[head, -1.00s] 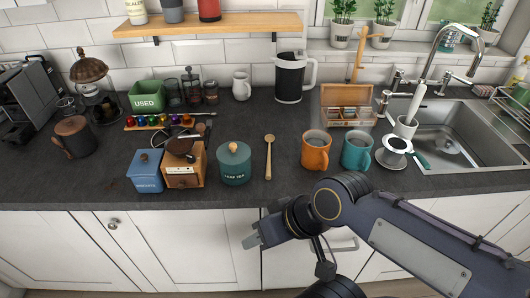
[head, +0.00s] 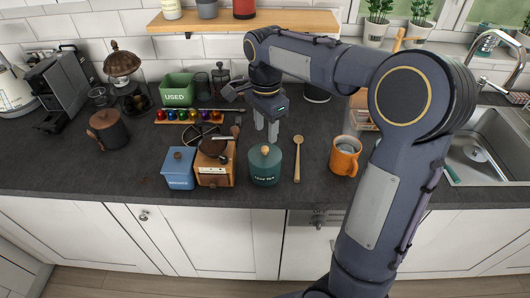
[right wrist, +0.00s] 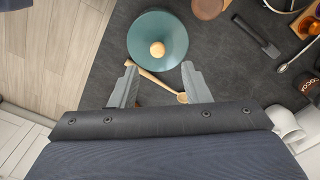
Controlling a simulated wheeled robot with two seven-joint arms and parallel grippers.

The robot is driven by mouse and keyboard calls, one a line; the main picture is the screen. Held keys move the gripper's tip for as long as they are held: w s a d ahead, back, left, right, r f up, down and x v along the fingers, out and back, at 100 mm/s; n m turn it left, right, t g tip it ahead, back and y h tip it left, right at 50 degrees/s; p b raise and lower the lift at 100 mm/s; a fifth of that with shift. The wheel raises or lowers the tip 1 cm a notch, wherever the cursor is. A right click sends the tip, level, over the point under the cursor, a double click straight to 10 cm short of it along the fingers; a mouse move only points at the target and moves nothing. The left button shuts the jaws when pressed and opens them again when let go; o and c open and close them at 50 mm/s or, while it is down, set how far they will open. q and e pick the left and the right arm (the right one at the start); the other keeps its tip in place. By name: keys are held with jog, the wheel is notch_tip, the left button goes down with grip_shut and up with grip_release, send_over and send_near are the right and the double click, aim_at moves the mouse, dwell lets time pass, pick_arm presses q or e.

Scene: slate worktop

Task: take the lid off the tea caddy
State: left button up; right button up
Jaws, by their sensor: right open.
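The tea caddy (head: 264,172) is a dark teal canister labelled "LEAF TEA", standing upright near the front of the worktop. Its teal lid (head: 265,157) with a round wooden knob is on it. In the right wrist view the lid (right wrist: 157,30) shows from above, just beyond the fingertips. My right gripper (head: 266,130) is open and empty, above and behind the caddy in the head view. Its two fingers also show in the right wrist view (right wrist: 157,75), apart, with the lid ahead of them. My left gripper is not in view.
A wooden spoon (head: 297,158) lies right of the caddy, and an orange mug (head: 344,158) stands further right. A wooden coffee grinder (head: 215,168) and a blue canister (head: 179,170) stand close on the left. My right arm hides much of the right side.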

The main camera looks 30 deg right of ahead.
aim_at(265, 147)
notch_tip(265, 147, down, 6)
jog(key=shift+s+a+r+p, duration=0.1)
jog(key=shift+s+a+p, duration=0.05)
jog(key=shift+p, duration=0.25)
grip_shut()
jog(key=shift+r, duration=0.1)
